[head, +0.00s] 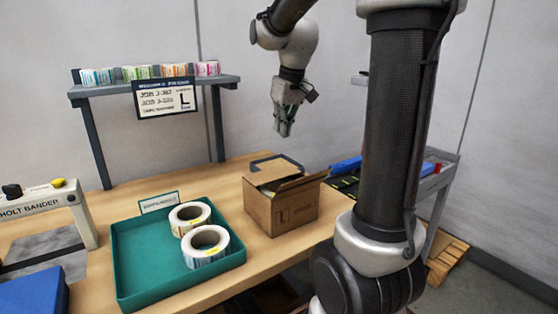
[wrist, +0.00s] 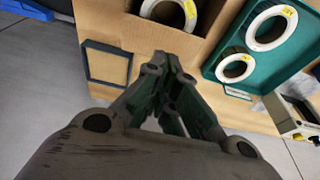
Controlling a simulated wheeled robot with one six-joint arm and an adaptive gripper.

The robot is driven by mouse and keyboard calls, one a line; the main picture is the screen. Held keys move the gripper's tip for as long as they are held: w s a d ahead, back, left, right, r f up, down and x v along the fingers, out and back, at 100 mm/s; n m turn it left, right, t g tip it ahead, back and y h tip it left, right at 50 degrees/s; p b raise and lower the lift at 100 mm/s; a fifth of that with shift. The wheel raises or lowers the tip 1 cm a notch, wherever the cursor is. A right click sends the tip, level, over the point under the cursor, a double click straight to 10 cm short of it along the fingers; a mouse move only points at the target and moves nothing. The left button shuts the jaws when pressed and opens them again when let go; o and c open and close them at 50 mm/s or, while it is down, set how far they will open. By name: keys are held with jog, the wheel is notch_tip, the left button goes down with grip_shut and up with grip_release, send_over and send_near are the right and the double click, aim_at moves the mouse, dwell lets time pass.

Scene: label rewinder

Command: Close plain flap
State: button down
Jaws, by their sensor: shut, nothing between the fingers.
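I cannot tell which flap is the plain one. In the wrist view the box (wrist: 205,45) is partly open, and a white label roll (wrist: 170,12) shows inside. My gripper (head: 284,130) is above and behind the box, pointing down, apart from it. In the wrist view my gripper (wrist: 165,62) is shut and empty, covering part of the scene.
A green tray (head: 130,268) with two label rolls (head: 205,246) stands left of the box. A dark-edged frame (wrist: 105,65) lies on the table beside the box. A shelf (head: 155,88) with small rolls and a sign stands behind. A bander (head: 45,203) is at the far left.

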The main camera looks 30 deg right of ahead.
aim_at(278, 177)
jog(key=x, duration=0.8)
jog(key=s+x, duration=0.1)
jog(key=x, duration=0.3)
jog(key=shift+f, duration=0.85)
jog(key=shift+s+f, duration=0.25)
jog(key=shift+f, duration=0.5)
jog(key=shift+w+r, duration=0.15)
jog(key=shift+r, duration=0.85)
jog(key=v, duration=1.3)
jog(key=shift+r, duration=0.1)
